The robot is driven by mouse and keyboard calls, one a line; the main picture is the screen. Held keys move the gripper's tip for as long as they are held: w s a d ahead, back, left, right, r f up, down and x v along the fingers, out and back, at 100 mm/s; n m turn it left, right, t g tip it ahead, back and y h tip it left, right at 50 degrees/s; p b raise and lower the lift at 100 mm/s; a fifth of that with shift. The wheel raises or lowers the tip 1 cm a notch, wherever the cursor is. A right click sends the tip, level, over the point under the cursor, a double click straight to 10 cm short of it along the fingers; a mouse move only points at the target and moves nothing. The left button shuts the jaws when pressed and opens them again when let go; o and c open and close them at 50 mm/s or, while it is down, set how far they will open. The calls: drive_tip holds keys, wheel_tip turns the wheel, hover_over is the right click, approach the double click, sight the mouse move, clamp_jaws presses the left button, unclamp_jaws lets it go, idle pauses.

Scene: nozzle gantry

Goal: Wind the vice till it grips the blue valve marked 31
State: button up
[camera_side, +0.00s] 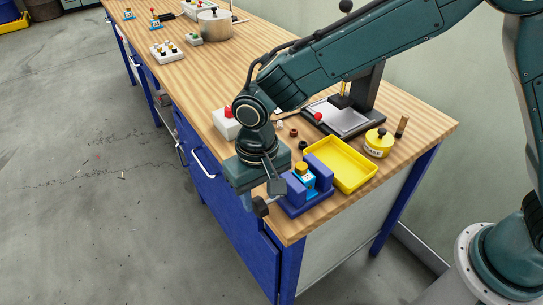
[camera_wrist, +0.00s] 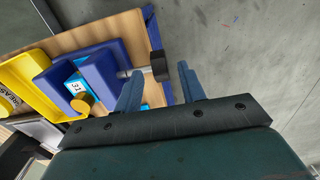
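The blue vice (camera_side: 304,201) stands at the front corner of the bench; its jaws also show in the wrist view (camera_wrist: 106,68). The light-blue valve marked 31 (camera_wrist: 76,84), with a yellow cap, sits between the jaws; it also shows in the side view (camera_side: 304,178). I cannot tell whether both jaws touch it. The vice's screw ends in a black handle (camera_wrist: 159,66) on the side away from the valve. My gripper (camera_wrist: 160,82) is open and empty, its fingers apart on either side of the handle's line. In the side view my gripper (camera_side: 266,190) hangs beside the vice.
A yellow tray (camera_side: 371,178) lies right behind the vice. A yellow grease tin (camera_side: 379,142) and a black stand with a plate (camera_side: 340,118) are further back. A white box with a red button (camera_side: 226,122) is left of my arm. Open floor lies beyond the bench's front edge.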

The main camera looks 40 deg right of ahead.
sight(260, 203)
drive_tip(key=shift+f, duration=1.8)
clamp_jaws()
